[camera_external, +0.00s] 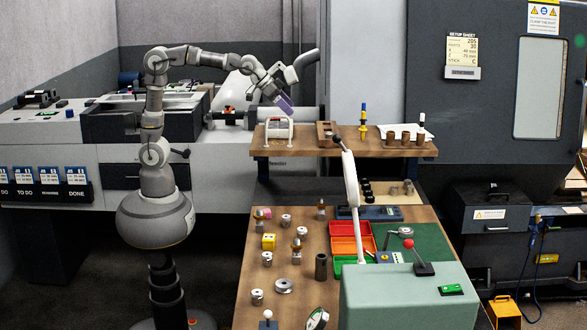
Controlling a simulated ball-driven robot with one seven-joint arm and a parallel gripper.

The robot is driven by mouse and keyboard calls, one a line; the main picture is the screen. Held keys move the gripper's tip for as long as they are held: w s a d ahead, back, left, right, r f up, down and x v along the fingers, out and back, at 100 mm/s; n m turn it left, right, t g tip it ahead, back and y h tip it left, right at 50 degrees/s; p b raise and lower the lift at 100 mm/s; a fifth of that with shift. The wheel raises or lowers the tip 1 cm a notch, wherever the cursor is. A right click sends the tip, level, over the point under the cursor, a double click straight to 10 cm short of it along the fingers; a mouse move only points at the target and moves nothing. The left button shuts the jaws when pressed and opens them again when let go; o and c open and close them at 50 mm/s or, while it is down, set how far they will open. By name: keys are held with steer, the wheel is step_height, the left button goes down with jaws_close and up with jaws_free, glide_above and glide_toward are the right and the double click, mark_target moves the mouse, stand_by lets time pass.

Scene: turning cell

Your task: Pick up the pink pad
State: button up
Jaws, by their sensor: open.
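A small pinkish piece (266,212), perhaps the pink pad, shows at the far left corner of the wooden table (340,216), beside a small upright part. It is too small to tell its exact shape. My gripper (287,106) is raised high above and behind it, over the left end of the wooden shelf (345,148), and points down to the right. It is open; a purple block shape shows at its end, and I cannot tell whether this belongs to the gripper. The fingertips are hard to make out.
Several metal parts and a yellow block (268,241) stand on the table's left half. Red, orange and green trays (350,227) lie mid-table. A white-framed stand (279,132) is on the shelf below my gripper.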

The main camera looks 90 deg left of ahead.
mark_target(269, 210)
steer(key=s+r+t+b, duration=0.4)
steer(key=s+r+b, duration=0.1)
steer(key=r, duration=0.6)
steer(key=shift+s+d+t, duration=0.3)
steer(key=shift+s, duration=0.25)
steer(key=s+r, duration=0.1)
steer(key=r, duration=0.1)
steer(key=s+r+t+b, duration=0.1)
steer(key=s+r, duration=0.1)
steer(key=s+r+t+b, duration=0.1)
steer(key=s+r, duration=0.1)
steer(key=r, duration=0.1)
steer(key=shift+s+d, duration=0.1)
steer(key=shift+s, duration=0.15)
steer(key=c, duration=0.5)
steer(key=shift+w, duration=0.1)
steer(key=shift+f, duration=0.1)
